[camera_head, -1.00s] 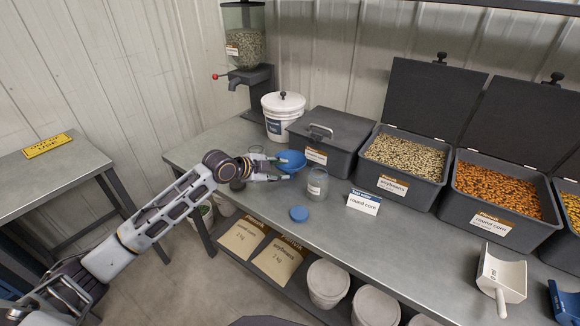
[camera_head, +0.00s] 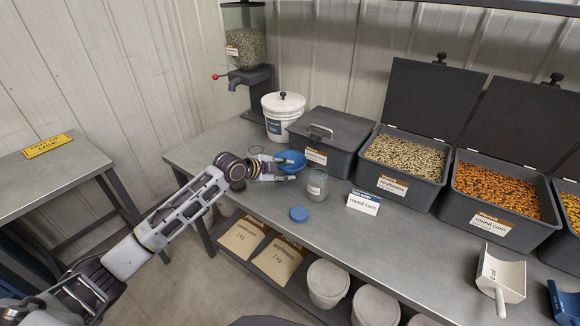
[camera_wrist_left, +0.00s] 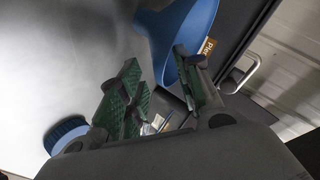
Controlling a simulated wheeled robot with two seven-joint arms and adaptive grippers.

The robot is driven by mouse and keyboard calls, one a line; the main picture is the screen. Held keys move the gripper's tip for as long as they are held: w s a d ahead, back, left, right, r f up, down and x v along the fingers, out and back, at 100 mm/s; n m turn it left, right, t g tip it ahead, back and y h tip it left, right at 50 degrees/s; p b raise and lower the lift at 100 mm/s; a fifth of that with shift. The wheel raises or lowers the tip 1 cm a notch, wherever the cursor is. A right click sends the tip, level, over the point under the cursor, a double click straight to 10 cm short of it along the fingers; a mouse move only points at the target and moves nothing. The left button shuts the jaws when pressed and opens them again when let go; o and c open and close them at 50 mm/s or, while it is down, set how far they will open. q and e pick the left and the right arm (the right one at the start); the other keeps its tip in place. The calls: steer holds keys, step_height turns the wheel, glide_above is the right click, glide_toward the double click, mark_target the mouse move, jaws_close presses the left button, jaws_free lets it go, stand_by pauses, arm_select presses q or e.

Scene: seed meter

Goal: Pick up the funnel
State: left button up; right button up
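The blue funnel (camera_head: 293,157) is on the bench in front of the dark lidded bin in the head view. It also shows large at the top of the left wrist view (camera_wrist_left: 184,28). My left gripper (camera_head: 289,170) is open at the funnel, its fingers overlapping the funnel's near side in the head view. In the left wrist view, the left gripper (camera_wrist_left: 158,72) has its green-padded fingers apart, with the funnel's lower part showing between and behind them. Whether they touch it I cannot tell. My right gripper is not in view.
A glass jar (camera_head: 317,186) stands close right of the gripper, with a blue lid (camera_head: 299,214) lying in front. A white bucket (camera_head: 281,118) and dark lidded bin (camera_head: 329,142) stand behind. A round-corn sign (camera_head: 363,202) is right of the jar. Bench front is mostly clear.

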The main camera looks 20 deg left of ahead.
mark_target(290, 168)
arm_select(q)
steer(key=shift+x, duration=1.4)
steer(key=shift+c, duration=0.4)
jaws_close()
